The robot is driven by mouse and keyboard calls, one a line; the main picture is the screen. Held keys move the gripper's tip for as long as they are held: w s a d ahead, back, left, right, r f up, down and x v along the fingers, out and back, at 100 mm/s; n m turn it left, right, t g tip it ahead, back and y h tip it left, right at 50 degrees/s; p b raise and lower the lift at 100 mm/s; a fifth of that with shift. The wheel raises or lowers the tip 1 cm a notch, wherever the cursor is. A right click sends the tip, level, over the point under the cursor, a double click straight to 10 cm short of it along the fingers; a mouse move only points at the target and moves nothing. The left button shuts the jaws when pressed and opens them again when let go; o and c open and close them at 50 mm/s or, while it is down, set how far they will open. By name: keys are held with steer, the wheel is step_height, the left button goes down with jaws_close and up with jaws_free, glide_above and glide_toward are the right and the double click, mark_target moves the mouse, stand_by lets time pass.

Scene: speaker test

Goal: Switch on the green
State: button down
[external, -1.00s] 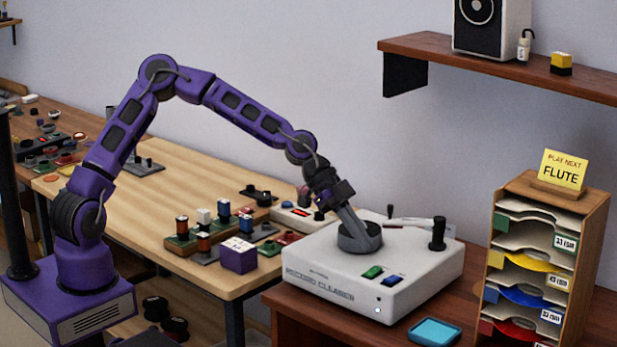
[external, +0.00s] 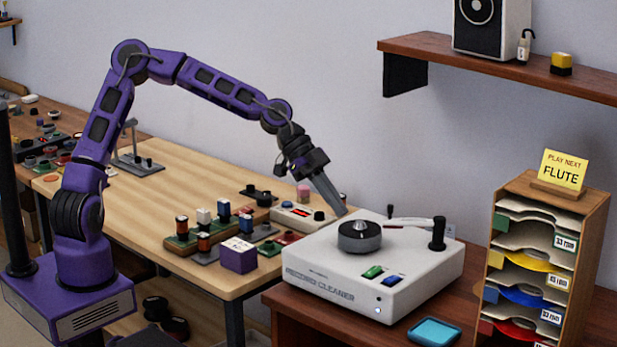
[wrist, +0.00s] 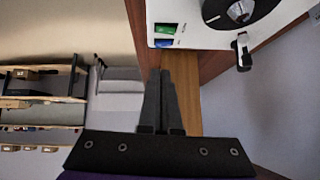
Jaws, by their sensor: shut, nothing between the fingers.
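The white record cleaner (external: 325,268) stands on the dark red-brown table. On its front top edge are a green switch (external: 372,272) and, to its right, a blue switch (external: 393,281). The green switch (wrist: 165,29) and blue switch (wrist: 163,43) also show in the wrist view, beyond my fingertips. I cannot tell which way the green switch is set. My gripper (external: 342,212) is shut and empty, at the cleaner's back left, behind and left of the green switch and apart from it. In the wrist view my shut gripper (wrist: 161,74) points toward the cleaner.
A dark round platter (external: 359,240) with a metal clamp on top sits on the cleaner, near my fingers. A black upright post (external: 438,235) stands at its right. A blue tray (external: 434,331) lies in front. A wooden sleeve rack (external: 590,230) stands right. Small parts crowd the left bench.

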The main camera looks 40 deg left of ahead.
steer(key=shift+w+r+t+p, duration=0.15)
steer(key=shift+w+t+p, duration=0.15)
steer(key=shift+w, duration=0.3)
steer(key=shift+d, duration=0.15)
glide_above(373, 272)
steer(key=a, duration=0.2)
steer(key=f, duration=0.7)
steer(key=shift+w+f+b, duration=0.1)
steer(key=shift+w+b, duration=0.1)
steer(key=shift+b, duration=0.15)
steer(key=shift+w+f, duration=0.25)
steer(key=shift+f, duration=1)
steer(key=shift+w+f, duration=0.1)
steer(key=shift+f, duration=0.55)
